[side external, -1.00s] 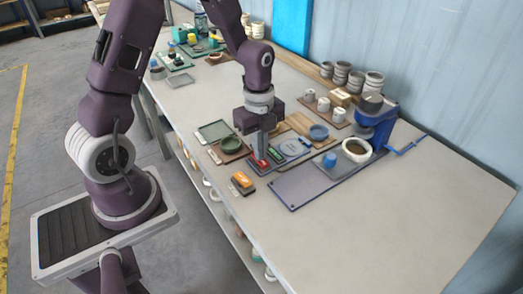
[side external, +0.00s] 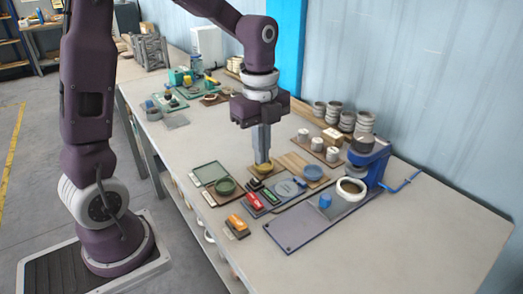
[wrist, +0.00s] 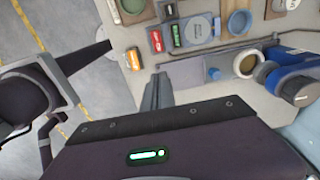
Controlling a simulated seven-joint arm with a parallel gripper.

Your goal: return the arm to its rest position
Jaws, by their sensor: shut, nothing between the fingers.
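My gripper (side external: 262,158) points straight down with its fingers together and nothing between them. In the side view it hangs above the work table (side external: 340,255), its tips overlapping a small yellowish item behind the switch panel. The panel carries a red switch (side external: 253,201), a green switch (side external: 271,195) and a grey round plate (side external: 287,188). In the wrist view my gripper's fingers (wrist: 157,85) show at centre. The red switch (wrist: 156,42), green switch (wrist: 177,35) and grey plate (wrist: 200,27) lie above them in the picture, apart from the fingers.
A blue press-like device (side external: 368,160) with a white ring (side external: 351,188) stands right on a grey-blue board (side external: 290,232). Grey cups (side external: 347,122) line the back. The table's front right is bare.

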